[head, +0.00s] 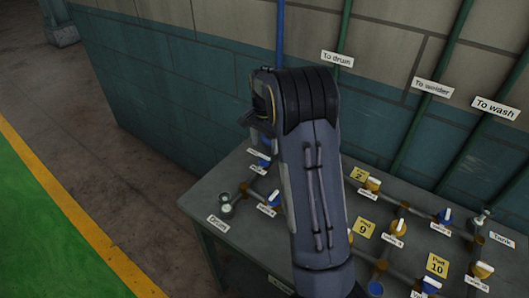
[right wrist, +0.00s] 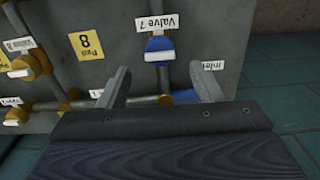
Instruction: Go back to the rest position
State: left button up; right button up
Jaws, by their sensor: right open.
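My right arm rises through the middle of the head view, over the panel of pipes and valves. My right gripper (head: 256,112) is at its upper end, partly hidden by the wrist. In the right wrist view my right gripper (right wrist: 158,70) is open, its two fingers apart with nothing held. A blue valve (right wrist: 160,47) with a white handle, labelled Valve 7, shows beyond and between the fingertips. It looks apart from them. My left gripper is not in view.
A grey bench (head: 250,235) carries pipes and several blue and yellow valves, with the Tank label (head: 502,240) at right. Behind it stands a teal and grey wall (head: 170,85) with vertical pipes. Open floor (head: 85,155) lies at left, beside a green strip (head: 35,240).

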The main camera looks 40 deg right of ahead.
notch_tip(320, 180, up, 2)
jog(key=shift+r, duration=0.1)
dwell(0.5)
jog(key=shift+s+r, duration=0.1)
jog(key=s+a+r+n+t+y, duration=0.2)
jog(key=s+a+r+n, duration=0.2)
jog(key=s+a, duration=0.25)
jog(key=s+a+r+n+t+y, duration=0.2)
jog(key=s+a+r+n, duration=0.15)
jog(key=s+a, duration=0.35)
jog(key=s+a+f+n, duration=0.1)
jog(key=s+a+n, duration=0.2)
jog(key=s, duration=0.3)
jog(key=s+a+f+n+t, duration=0.1)
jog(key=s+a+n, duration=0.2)
jog(key=s+a, duration=0.2)
jog(key=shift+s+a+f+t, duration=0.25)
jog(key=shift+s+f+t, duration=0.05)
jog(key=shift+s, duration=0.9)
